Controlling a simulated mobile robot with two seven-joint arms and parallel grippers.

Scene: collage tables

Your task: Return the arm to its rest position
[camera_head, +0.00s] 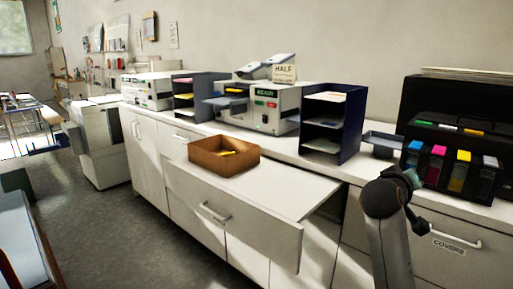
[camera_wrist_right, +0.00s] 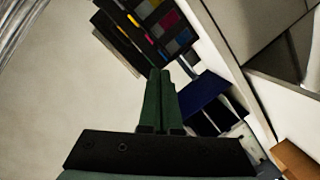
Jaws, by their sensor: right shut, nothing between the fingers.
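My right arm (camera_head: 388,215) rises at the lower right of the head view, in front of the counter. My right gripper (camera_wrist_right: 160,73) shows in the wrist view with its two green fingers together and nothing between them. In the head view the gripper is mostly hidden behind the arm. My left gripper is in neither view.
An open drawer (camera_head: 235,205) juts from the white counter, left of my arm, with a brown box (camera_head: 205,160) on it. A black printer with coloured ink tanks (camera_head: 458,170), a small grey tray (camera_head: 383,139) and a dark blue shelf unit (camera_head: 352,125) stand behind my arm.

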